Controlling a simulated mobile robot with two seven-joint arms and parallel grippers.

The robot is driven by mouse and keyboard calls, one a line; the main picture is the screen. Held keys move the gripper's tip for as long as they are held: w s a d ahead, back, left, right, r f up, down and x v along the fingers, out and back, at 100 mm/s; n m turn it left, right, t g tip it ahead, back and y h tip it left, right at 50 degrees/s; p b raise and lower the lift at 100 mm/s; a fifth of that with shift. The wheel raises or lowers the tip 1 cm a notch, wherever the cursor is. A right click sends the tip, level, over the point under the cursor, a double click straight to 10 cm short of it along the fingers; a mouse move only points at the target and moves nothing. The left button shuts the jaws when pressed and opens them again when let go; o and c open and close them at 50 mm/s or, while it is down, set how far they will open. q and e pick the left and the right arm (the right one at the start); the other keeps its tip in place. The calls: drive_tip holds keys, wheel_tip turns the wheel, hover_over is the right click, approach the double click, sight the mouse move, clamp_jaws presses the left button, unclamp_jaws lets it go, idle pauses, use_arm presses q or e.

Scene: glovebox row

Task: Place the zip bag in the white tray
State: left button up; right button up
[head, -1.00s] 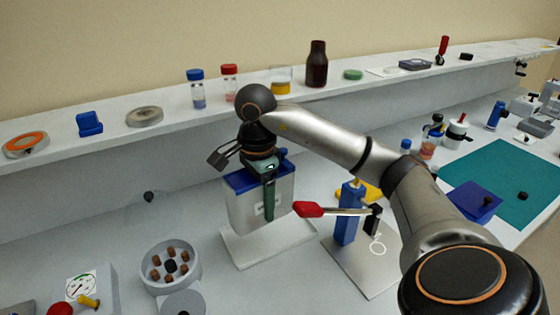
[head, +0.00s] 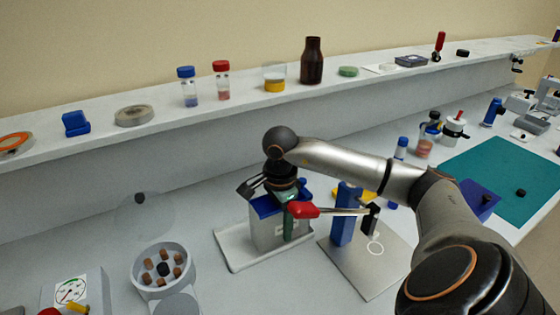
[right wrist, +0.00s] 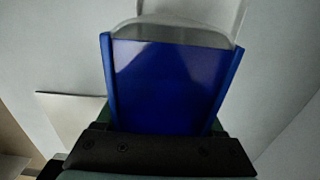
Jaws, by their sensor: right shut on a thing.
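The zip bag (head: 265,232) is a pale, see-through pouch with a blue top band; it hangs upright from my right gripper (head: 283,205). My right gripper is shut on the blue band, with one green finger in front of the bag. In the right wrist view the blue band of the zip bag (right wrist: 172,85) fills the middle, with clear film beyond it. The white tray (head: 234,263) lies flat on the bench directly under the bag. The bag's bottom is at or just above the tray; I cannot tell if they touch. My left gripper is not in view.
Right of the tray, a metal plate (head: 375,275) carries a blue post (head: 345,215) and a red-handled lever (head: 305,210) close to my gripper. A round rotor bowl (head: 150,285) stands at left. A shelf (head: 190,120) with bottles runs behind.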

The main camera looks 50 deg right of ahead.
drive_tip(key=shift+f, duration=0.5)
drive_tip(key=shift+f, duration=0.2)
drive_tip(key=o, duration=1.4)
drive_tip(key=shift+r, duration=0.1)
drive_tip(key=shift+c, duration=0.2)
wheel_tip(320, 180, up, 12)
drive_tip(key=shift+r, duration=0.15)
